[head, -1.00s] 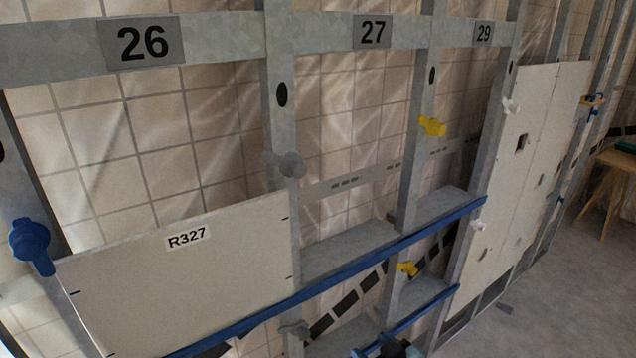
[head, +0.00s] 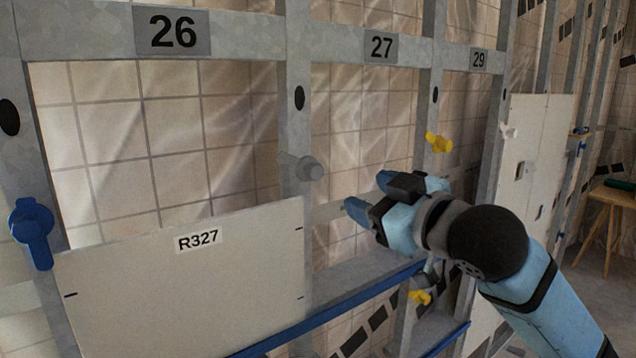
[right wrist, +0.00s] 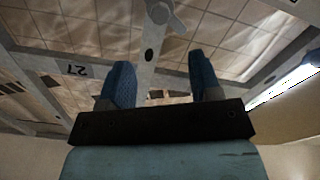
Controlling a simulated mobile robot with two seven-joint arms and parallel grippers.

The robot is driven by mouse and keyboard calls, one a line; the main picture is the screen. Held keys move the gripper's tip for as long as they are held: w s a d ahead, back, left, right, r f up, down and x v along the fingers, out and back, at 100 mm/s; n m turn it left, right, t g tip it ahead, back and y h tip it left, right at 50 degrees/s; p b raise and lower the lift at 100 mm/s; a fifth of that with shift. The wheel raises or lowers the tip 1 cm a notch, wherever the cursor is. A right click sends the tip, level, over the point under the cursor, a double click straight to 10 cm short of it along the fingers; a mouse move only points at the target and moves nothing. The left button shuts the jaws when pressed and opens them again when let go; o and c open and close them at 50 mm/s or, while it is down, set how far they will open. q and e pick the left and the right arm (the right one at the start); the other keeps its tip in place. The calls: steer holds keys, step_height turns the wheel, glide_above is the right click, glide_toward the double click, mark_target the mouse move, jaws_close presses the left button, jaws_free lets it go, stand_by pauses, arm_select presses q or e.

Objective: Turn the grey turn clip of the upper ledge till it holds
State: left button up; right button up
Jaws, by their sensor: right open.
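The grey turn clip (head: 306,168) sits on the upright stud between bays 26 and 27, just above the top right corner of panel R327 (head: 180,270). Its wing points sideways to the left and does not overlap the panel face. In the right wrist view the clip (right wrist: 163,15) shows at the top, beyond the fingertips. My right gripper (head: 368,193) is open and empty, with blue fingers, to the right of the clip and slightly lower. Its fingers (right wrist: 163,65) show apart in the right wrist view. My left gripper is not in view.
A blue turn clip (head: 32,232) is on the left stud. Yellow clips (head: 438,142) are on the stud right of bay 27. A blue ledge (head: 330,320) runs below.

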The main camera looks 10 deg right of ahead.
mark_target(319, 174)
steer(key=p+x, duration=0.1)
steer(key=x, duration=1.2)
steer(key=shift+w+a+p, duration=0.15)
steer(key=shift+w+p, duration=0.15)
steer(key=shift+c, duration=0.2)
steer(key=c, duration=0.9)
